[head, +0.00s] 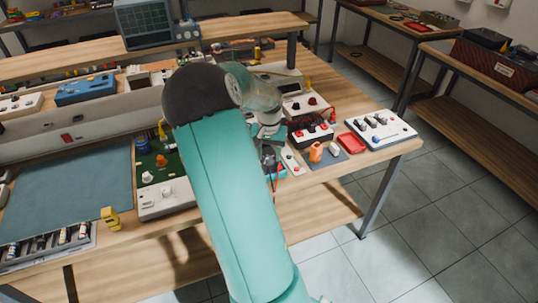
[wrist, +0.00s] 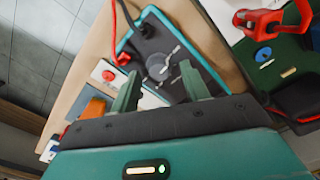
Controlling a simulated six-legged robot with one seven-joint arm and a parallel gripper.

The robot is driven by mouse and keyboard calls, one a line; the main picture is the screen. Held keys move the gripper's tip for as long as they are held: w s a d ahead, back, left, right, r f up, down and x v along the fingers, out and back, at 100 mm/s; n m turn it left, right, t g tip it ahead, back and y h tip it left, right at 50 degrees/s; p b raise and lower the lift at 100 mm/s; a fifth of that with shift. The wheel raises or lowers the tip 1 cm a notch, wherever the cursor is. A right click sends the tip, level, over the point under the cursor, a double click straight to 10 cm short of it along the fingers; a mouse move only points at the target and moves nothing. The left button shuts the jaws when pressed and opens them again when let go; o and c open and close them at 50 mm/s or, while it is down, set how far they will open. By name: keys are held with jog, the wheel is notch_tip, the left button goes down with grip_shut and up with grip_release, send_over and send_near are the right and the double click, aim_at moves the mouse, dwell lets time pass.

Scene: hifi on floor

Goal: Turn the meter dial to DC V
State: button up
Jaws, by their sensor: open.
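The meter (wrist: 195,49) has a dark face in a teal case and lies on the bench. Its round grey dial (wrist: 159,67) has light marks around it, too small to read, so I cannot tell its setting. My gripper (wrist: 160,72) is open, with one finger on each side of the dial in the wrist view. I cannot tell whether the fingers touch it. A red lead and a black lead run to the meter's end at the upper left of that view. In the head view my gripper (head: 269,152) is over the bench's front part, and my arm hides most of the meter.
A white panel with a red button (wrist: 108,75) and an orange object (wrist: 94,109) lie close left of the meter in the wrist view. A green board (head: 175,168) lies left of my gripper in the head view. A red tray (head: 352,143) and a white knob box (head: 381,130) stand right.

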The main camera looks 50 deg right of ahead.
jog(key=shift+f, duration=0.5)
jog(key=c, duration=1)
jog(key=shift+m, duration=0.4)
jog(key=m, duration=0.4)
jog(key=shift+m, duration=2)
